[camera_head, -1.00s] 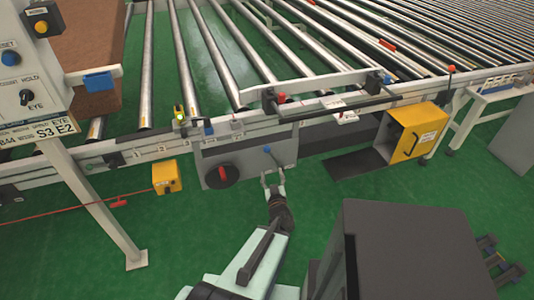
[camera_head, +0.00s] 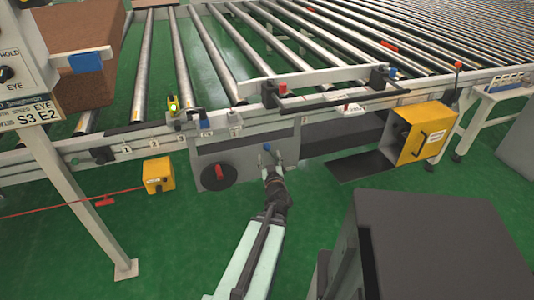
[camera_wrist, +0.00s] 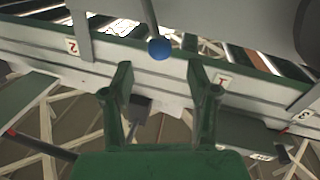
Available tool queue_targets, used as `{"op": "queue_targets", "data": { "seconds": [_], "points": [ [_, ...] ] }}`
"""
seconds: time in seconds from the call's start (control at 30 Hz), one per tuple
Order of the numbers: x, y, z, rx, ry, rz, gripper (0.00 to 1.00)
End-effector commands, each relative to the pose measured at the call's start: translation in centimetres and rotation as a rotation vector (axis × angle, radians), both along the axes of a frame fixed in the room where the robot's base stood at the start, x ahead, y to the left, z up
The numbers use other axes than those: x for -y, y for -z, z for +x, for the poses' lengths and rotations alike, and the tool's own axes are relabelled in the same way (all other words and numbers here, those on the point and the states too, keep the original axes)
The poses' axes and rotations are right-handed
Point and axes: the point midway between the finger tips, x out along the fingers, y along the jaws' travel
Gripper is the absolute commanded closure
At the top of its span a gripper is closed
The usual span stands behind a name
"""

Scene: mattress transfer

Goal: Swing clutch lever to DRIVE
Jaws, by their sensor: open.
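A lever with a blue ball knob (camera_head: 267,147) sits on the grey panel (camera_head: 240,158) on the conveyor's front side. In the wrist view the blue knob (camera_wrist: 159,48) is on the end of a thin grey rod. My gripper (camera_head: 272,161) is right at the knob in the head view. In the wrist view my gripper (camera_wrist: 159,80) is open, its two fingers apart on either side of the knob's line, with the knob just beyond the tips. Nothing is between the fingers. Any DRIVE marking is not readable.
A black dial with a red handle (camera_head: 219,173) is left of the lever. A yellow box (camera_head: 158,175) is at left and an open yellow cabinet (camera_head: 425,130) at right. The green floor (camera_head: 150,230) in front is largely clear.

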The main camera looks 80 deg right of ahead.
Motion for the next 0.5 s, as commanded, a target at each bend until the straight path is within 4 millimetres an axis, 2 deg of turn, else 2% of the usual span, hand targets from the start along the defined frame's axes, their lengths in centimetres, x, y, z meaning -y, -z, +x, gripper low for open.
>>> {"op": "queue_targets", "data": {
  "seconds": [0.03,0.2,0.5],
  "points": [
    [1.5,0.1,0.3,0.000,-0.001,-0.001,0.41],
    [4.3,0.0,1.1,-0.001,-0.001,-0.001,0.41],
    [6.7,-0.1,1.9,0.000,-0.001,0.000,0.41]
  ]
}}
